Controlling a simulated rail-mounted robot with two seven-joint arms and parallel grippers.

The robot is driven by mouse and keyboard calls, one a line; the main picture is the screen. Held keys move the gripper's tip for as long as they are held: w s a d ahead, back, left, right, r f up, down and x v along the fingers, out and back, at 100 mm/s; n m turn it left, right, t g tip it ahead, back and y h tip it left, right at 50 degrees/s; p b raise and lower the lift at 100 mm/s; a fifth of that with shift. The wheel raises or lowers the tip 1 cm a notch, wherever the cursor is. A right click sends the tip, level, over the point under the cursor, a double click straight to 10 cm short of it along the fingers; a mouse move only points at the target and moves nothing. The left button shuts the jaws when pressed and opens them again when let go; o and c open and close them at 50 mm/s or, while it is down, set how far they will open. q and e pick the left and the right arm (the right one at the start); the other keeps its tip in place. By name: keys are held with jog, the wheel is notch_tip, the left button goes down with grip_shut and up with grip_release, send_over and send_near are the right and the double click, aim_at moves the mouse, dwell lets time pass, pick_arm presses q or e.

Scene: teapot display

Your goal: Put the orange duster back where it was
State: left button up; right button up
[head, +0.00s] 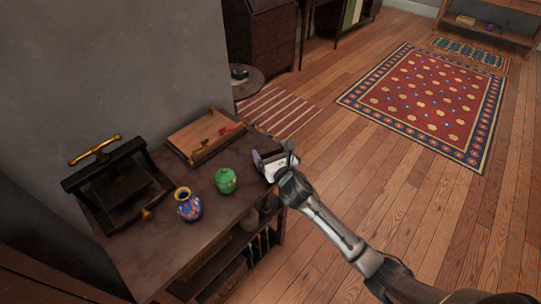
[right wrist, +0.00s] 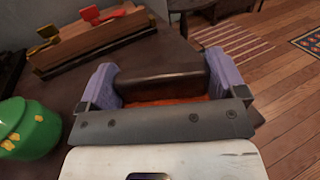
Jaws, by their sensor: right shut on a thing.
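My right gripper (head: 264,161) is at the right edge of the dark wooden table (head: 222,219) in the head view. In the right wrist view its two purple finger pads close on the sides of the duster (right wrist: 160,86), which shows a dark brown top and an orange strip below. The duster is between the fingers, over or at the table's corner; I cannot tell whether it touches the top. In the head view the gripper mostly hides it. My left gripper is not in view.
A green lidded jar (head: 226,181) and a blue patterned vase (head: 187,205) stand left of the gripper. A wooden board with brass and red pieces (head: 203,137) lies behind. A dark press (head: 110,185) stands at left. Open floor (head: 340,150) lies right of the table.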

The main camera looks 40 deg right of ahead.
dwell(0.3)
jog(key=o, duration=0.5)
jog(key=shift+f, duration=0.15)
jog(key=shift+o, duration=0.2)
